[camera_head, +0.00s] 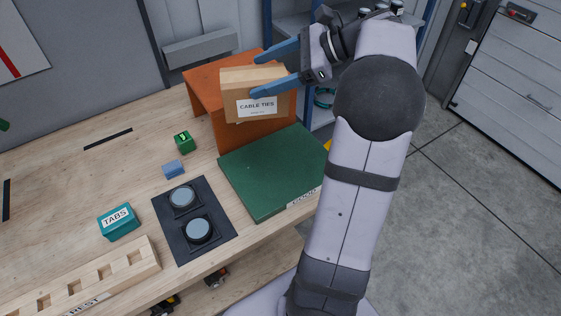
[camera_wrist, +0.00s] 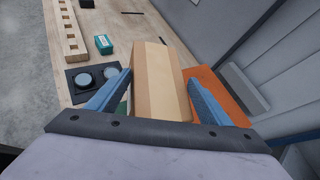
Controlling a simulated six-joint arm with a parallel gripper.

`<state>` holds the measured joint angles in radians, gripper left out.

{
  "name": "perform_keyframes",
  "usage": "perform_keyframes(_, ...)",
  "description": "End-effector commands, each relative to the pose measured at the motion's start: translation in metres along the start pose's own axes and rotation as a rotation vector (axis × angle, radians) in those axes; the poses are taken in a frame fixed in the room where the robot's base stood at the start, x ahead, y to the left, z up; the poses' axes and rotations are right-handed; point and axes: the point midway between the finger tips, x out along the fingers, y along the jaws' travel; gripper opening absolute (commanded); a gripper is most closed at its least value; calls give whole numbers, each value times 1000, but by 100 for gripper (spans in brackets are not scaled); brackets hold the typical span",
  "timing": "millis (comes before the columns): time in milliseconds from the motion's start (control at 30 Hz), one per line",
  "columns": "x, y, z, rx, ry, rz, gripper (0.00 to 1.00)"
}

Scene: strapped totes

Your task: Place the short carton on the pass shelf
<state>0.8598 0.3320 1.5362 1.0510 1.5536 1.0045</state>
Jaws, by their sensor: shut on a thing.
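A cardboard carton (camera_head: 239,84) labelled "CABLE TIES" is held between the two blue fingers of my gripper (camera_head: 274,68). In the wrist view the carton (camera_wrist: 159,85) sits between the fingers of my gripper (camera_wrist: 160,98). In the head view it appears in front of an orange stand (camera_head: 202,92), which hides behind it in part. The orange stand also shows in the wrist view (camera_wrist: 232,108). I cannot tell whether the carton touches the stand or is held above it. No label in view reads "pass shelf".
A green board (camera_head: 265,175) lies in front of the orange stand. A black pad (camera_head: 214,216) with two round discs, a teal TABS box (camera_head: 118,221), a blue block (camera_head: 173,169), a green cube (camera_head: 184,142) and a slotted wooden rack (camera_head: 125,268) are on the bench.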

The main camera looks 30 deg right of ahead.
Motion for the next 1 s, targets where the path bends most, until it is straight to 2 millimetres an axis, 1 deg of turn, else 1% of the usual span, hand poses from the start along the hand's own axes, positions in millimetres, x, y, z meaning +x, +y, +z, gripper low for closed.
perform_keyframes(33,-11,3,0,1,2,-7,12)
perform_keyframes(100,-21,10,-2,5,4,-8,12)
perform_keyframes(133,-14,11,-11,10,1,-2,12)
perform_keyframes(200,-6,14,-22,9,1,0,12)
perform_keyframes(500,23,25,-73,11,4,0,12)
perform_keyframes(600,31,28,-86,11,5,0,12)
perform_keyframes(700,35,30,-94,10,5,0,12)
perform_keyframes(900,38,31,-99,9,6,-1,12)
perform_keyframes(1000,43,33,-107,11,5,0,12)
